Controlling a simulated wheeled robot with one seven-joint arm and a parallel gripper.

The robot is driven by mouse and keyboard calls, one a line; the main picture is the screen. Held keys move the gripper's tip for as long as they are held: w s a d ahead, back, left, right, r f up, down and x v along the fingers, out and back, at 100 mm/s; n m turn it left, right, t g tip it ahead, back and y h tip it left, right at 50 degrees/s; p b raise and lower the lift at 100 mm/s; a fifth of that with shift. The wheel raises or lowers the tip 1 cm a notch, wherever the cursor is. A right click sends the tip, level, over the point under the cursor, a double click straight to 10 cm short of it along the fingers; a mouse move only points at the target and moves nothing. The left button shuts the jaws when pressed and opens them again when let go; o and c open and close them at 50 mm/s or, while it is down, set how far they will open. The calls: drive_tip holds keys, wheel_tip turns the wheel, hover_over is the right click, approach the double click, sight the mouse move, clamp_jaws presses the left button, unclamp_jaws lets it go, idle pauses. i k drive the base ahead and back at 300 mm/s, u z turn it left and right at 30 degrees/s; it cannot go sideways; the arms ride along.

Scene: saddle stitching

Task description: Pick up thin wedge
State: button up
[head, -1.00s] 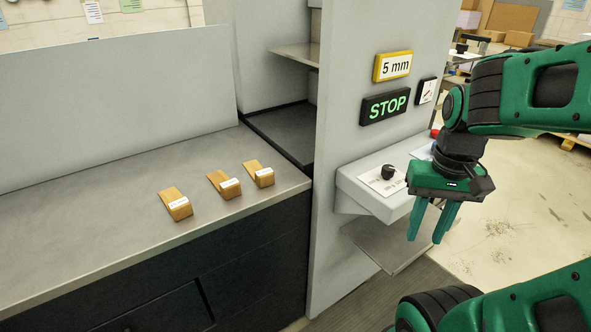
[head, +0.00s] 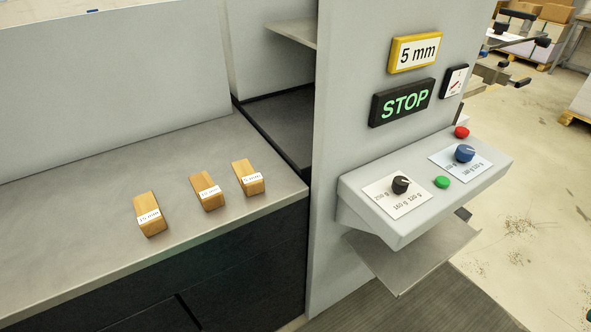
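Three wooden wedges with white labels lie apart in a row on the grey metal counter (head: 75,215). The left wedge (head: 147,205) has a label that seems to read 15 mm. The middle wedge (head: 203,184) has a label too small to read surely. The right wedge (head: 245,170), closest to the upright panel, looks the smallest; its label seems to read 5 mm. My gripper is not in view now.
The grey upright panel (head: 345,120) stands right of the counter, with a yellow-framed 5 mm sign (head: 414,52) and a STOP display (head: 402,102). A control shelf (head: 420,215) with knobs and buttons juts out. The counter left of the wedges is clear.

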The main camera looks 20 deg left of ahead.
sight(252, 183)
drive_tip(key=z, duration=0.05)
drive_tip(key=k, duration=1.75)
drive_tip(key=u, duration=1.5)
drive_tip(key=i, duration=1.5)
